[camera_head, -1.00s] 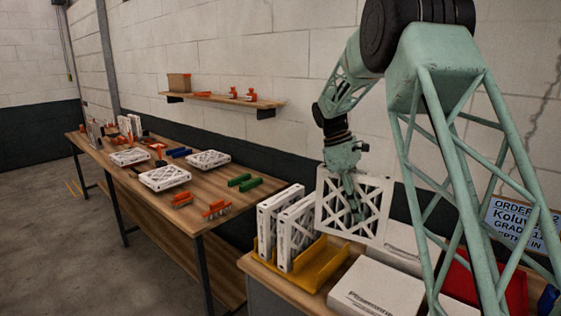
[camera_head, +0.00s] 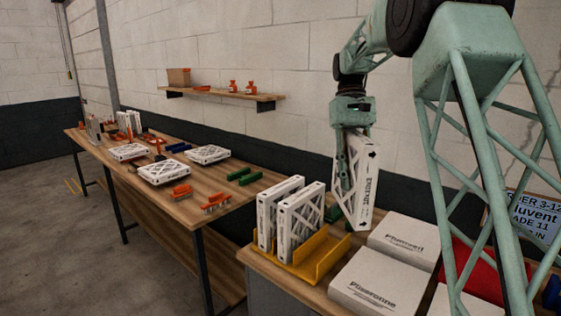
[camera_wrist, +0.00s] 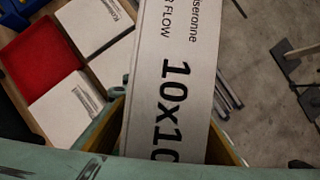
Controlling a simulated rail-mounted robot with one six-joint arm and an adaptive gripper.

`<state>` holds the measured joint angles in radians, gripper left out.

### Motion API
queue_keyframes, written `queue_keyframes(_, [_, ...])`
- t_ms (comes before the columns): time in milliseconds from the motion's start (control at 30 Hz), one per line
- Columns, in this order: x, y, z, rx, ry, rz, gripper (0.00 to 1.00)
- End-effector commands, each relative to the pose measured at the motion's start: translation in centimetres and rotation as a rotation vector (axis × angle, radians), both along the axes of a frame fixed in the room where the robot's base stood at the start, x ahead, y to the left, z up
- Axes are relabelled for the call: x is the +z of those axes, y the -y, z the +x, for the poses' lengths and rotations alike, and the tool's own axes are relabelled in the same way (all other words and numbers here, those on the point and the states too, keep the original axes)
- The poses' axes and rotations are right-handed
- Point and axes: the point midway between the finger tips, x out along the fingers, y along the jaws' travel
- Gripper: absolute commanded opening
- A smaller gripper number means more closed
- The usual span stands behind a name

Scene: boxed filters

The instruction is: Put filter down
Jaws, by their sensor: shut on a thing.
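A white filter (camera_head: 362,185) with a lattice face is held upright above the near table, just right of the yellow rack. My gripper (camera_head: 346,200) is shut on it, and its printed edge faces the head camera. In the wrist view the filter's edge (camera_wrist: 176,75) fills the middle, with "10x10" on it. The yellow rack (camera_head: 328,262) holds two upright white filters, the left one (camera_head: 268,212) and the right one (camera_head: 300,222). The right part of the rack shows empty. The held filter's bottom looks apart from the rack, but the exact gap is hard to tell.
White boxes lie right of the rack, one in front (camera_head: 375,282) and one behind (camera_head: 405,238). A red tray (camera_wrist: 38,62) is beyond them. A long table (camera_head: 190,208) at left carries flat filters and orange, green and blue parts. A wall shelf (camera_head: 220,95) hangs behind.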

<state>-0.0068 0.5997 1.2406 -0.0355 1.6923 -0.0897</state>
Motion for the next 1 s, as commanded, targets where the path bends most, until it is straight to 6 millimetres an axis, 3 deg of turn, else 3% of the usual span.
queue_keyframes(333, [1.4, -0.6, -0.7, -0.100, 0.001, 0.000, 0.14])
queue_keyframes(767, [1.3, -0.7, -0.6, -0.100, 0.000, 0.000, 0.14])
queue_keyframes(1000, [0.4, -0.7, 0.7, -0.100, -0.001, 0.000, 0.14])
